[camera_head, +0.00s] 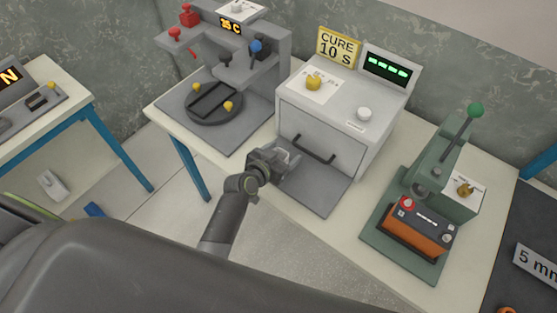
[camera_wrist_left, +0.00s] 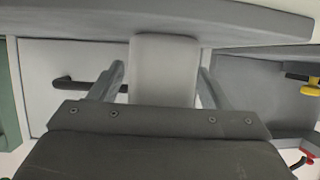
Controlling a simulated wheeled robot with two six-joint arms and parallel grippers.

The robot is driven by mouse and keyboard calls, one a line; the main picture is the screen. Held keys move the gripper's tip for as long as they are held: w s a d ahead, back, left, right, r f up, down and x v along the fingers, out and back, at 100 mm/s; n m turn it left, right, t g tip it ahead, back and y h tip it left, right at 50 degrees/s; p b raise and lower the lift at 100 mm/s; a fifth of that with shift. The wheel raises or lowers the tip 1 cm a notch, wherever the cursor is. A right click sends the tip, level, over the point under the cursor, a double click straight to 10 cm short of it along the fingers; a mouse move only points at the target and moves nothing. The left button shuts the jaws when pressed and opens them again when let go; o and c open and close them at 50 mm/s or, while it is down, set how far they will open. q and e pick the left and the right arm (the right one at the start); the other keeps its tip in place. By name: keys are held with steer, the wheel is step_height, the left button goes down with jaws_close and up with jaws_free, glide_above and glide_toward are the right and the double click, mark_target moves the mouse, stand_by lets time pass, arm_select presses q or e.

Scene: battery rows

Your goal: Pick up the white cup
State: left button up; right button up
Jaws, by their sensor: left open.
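The white cup (camera_wrist_left: 163,70) shows plain and pale between the two fingers of my left gripper (camera_wrist_left: 163,88) in the left wrist view. That view looks upside down, and the cup's end meets the grey slab (camera_wrist_left: 100,20) at the top. The fingers are open, one on each side of the cup, with small gaps showing. In the head view my left gripper (camera_head: 284,160) is at the front left of the cure box, and the cup is mostly hidden by it. My right gripper is not in view.
The grey cure box (camera_head: 340,125) with a black door handle (camera_head: 312,149) stands just behind the gripper. A dial machine (camera_head: 213,100) is to the left. A green lever press (camera_head: 425,190) with an orange battery (camera_head: 418,235) is to the right. Bare table (camera_head: 310,220) lies in front.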

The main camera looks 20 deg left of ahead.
arm_select(q)
steer(key=c, duration=1)
